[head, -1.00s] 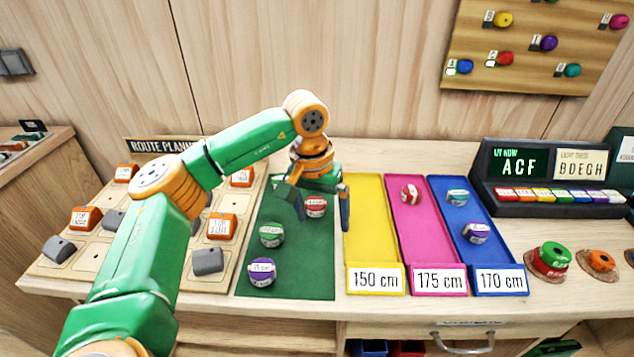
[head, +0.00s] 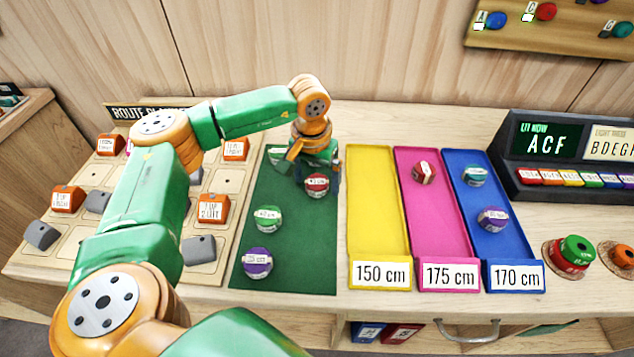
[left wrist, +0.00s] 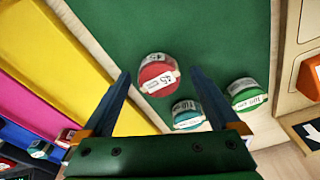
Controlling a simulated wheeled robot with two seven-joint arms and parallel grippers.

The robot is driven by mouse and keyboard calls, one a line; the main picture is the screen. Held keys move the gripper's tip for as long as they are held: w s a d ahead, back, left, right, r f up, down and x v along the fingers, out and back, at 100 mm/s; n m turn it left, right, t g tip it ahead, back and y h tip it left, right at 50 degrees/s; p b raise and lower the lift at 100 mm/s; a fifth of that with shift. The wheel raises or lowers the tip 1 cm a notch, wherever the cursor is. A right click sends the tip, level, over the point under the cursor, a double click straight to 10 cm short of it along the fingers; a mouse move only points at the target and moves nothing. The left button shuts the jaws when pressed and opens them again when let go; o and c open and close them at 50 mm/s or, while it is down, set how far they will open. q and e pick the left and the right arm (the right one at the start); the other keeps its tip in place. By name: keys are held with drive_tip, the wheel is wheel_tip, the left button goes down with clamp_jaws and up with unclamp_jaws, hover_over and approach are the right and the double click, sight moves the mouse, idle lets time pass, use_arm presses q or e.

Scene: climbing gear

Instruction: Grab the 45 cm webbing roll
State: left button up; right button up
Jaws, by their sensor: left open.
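The red webbing roll (head: 317,185) lies on the green mat (head: 300,245); its label shows "45" in the left wrist view (left wrist: 158,75). My left gripper (head: 318,170) is over the far part of the mat. In the left wrist view its open fingers (left wrist: 160,76) stand on either side of the red roll in the picture, with nothing held. A teal roll (left wrist: 187,115) and a green roll (left wrist: 246,94) lie just beyond it. Another green roll (head: 268,218) and a purple roll (head: 257,262) lie nearer the mat's front. My right gripper is out of view.
Yellow (head: 376,210), pink (head: 436,225) and blue (head: 508,230) trays stand right of the mat, labelled 150, 175 and 170 cm. The pink and blue ones hold rolls. A wooden board (head: 208,262) with orange and grey blocks lies left. The mat's front right is clear.

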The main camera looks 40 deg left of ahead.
use_arm(q)
drive_tip(key=shift+s+d+r, duration=0.1)
drive_tip(key=c, duration=1.5)
